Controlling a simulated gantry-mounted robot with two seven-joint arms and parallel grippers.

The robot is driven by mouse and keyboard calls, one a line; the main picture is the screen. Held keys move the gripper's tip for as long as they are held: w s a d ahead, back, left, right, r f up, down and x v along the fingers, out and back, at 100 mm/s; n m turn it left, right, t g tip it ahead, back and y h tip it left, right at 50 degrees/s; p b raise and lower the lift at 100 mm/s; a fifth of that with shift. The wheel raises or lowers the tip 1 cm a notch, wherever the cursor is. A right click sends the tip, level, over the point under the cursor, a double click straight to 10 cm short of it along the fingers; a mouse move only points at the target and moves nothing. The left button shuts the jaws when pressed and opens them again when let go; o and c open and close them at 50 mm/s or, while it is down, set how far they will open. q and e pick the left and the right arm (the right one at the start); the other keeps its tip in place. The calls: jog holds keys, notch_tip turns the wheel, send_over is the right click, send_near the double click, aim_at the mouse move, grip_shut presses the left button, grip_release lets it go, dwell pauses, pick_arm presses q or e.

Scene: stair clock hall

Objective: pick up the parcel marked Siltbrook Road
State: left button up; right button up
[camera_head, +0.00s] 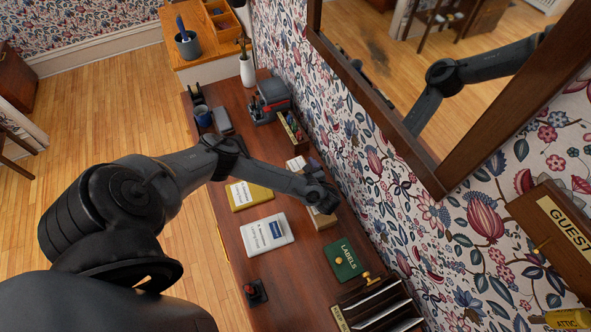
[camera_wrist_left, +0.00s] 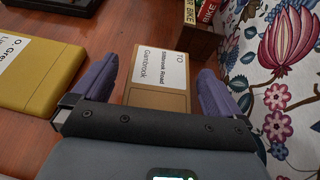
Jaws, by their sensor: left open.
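The parcel marked Siltbrook Road (camera_wrist_left: 160,75) lies flat on the desk in the left wrist view. It is brown with a white label reading "TO Siltbrook Road Gambrook". My left gripper (camera_wrist_left: 157,68) is open, with one purple finger on each side of the parcel and gaps on both sides. The gripper body hides the parcel's near end. In the head view my left gripper (camera_head: 310,170) is low over the desk by the wall, and the parcel's label (camera_head: 296,163) shows just beyond the wrist. My right gripper is out of view.
A yellow parcel (camera_head: 248,194) and a white parcel (camera_head: 266,234) lie left of the gripper. A brown box (camera_head: 322,219) and a green labels box (camera_head: 343,259) are nearer. The patterned wall (camera_wrist_left: 275,85) is close on the right. A small box (camera_wrist_left: 199,18) stands beyond.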

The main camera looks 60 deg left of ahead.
pick_arm(q)
jog(key=shift+a+f, duration=0.1)
jog(key=shift+a, duration=0.15)
jog(key=shift+d, duration=0.2)
jog(key=shift+c, duration=0.8)
jog(key=c, duration=0.9)
jog(key=shift+c, duration=0.2)
